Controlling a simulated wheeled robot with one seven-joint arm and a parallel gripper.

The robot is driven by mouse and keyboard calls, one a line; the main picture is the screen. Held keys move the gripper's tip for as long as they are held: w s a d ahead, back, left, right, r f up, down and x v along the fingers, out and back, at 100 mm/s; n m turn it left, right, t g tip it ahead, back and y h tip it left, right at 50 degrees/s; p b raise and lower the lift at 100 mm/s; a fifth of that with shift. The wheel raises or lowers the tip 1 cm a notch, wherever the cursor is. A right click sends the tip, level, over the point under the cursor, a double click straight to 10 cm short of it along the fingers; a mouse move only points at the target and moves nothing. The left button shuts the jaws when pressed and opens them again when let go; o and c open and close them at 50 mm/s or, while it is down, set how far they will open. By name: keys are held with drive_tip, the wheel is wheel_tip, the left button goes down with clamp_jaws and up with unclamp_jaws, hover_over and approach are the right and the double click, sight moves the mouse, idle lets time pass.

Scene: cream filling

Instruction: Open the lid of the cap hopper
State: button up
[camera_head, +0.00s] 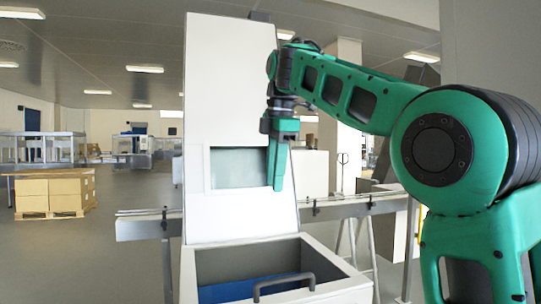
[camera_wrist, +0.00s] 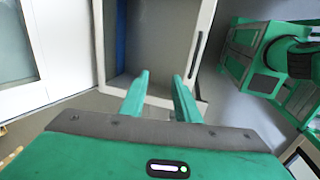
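The white cap hopper (camera_head: 341,288) stands low in front of a tall white panel in the head view. Its top shows a grey interior with a blue area inside, and I cannot tell whether a clear lid covers it. A dark bar handle (camera_head: 284,284) is at its near side. In the wrist view the hopper's rim (camera_wrist: 204,35) and handle (camera_wrist: 197,54) lie beyond my fingers. My gripper (camera_head: 279,188) points down, above the hopper and in front of the panel. Its two fingers (camera_wrist: 161,76) are apart with nothing between them, clear of the handle.
The tall white panel (camera_head: 228,60) with a small window (camera_head: 238,168) rises behind the hopper. A metal conveyor rail (camera_head: 145,227) runs past on both sides. Boxes on a pallet (camera_head: 55,192) stand far left. Floor at the left is free.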

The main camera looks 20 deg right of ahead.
wheel_tip(320, 180, up, 6)
drive_tip(key=w, duration=0.1)
idle(0.8)
drive_tip(key=shift+w, duration=0.1)
idle(0.5)
